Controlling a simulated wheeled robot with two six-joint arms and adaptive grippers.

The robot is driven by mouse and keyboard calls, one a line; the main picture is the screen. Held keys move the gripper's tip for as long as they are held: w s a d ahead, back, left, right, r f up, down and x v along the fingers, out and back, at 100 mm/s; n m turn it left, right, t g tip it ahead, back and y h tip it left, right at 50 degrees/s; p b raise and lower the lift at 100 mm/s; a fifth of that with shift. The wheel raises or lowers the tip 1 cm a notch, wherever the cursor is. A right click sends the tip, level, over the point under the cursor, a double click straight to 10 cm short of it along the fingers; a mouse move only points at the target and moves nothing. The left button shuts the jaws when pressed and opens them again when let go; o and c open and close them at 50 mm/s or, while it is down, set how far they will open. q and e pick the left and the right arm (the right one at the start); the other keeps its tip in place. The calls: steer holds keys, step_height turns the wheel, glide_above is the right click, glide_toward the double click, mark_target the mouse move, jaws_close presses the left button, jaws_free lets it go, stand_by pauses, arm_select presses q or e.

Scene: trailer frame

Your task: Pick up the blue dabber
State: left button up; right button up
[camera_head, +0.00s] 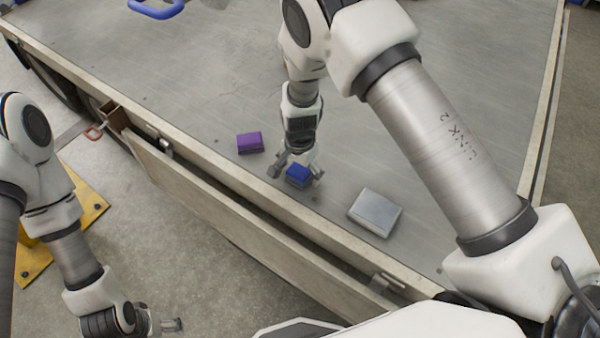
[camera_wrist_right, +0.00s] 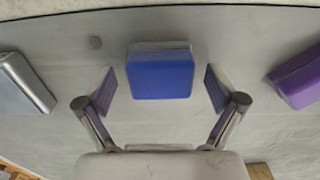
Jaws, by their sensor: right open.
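The blue dabber (camera_head: 298,175) is a small block with a blue top and grey lower part, lying on the grey trailer bed (camera_head: 215,90) near its front edge. My right gripper (camera_head: 296,174) is open over it, with one finger on each side. In the right wrist view the blue dabber (camera_wrist_right: 161,75) sits between the two spread fingertips (camera_wrist_right: 163,82), with a visible gap on both sides. My left gripper (camera_head: 172,325) is low at the bottom left, away from the bed; its finger state is unclear.
A purple block (camera_head: 250,143) lies to the left of the blue dabber, and a silver-grey block (camera_head: 375,212) to its right. The bed's raised edge and lowered side board (camera_head: 215,205) run along the front. A blue handle-like object (camera_head: 156,8) is at the far left.

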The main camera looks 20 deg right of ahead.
mark_target(299, 170)
steer(key=shift+a, duration=0.1)
steer(key=shift+r, duration=0.1)
steer(key=c, duration=0.5)
steer(key=shift+s, duration=0.1)
steer(key=c, duration=0.9)
step_height(299, 170, up, 10)
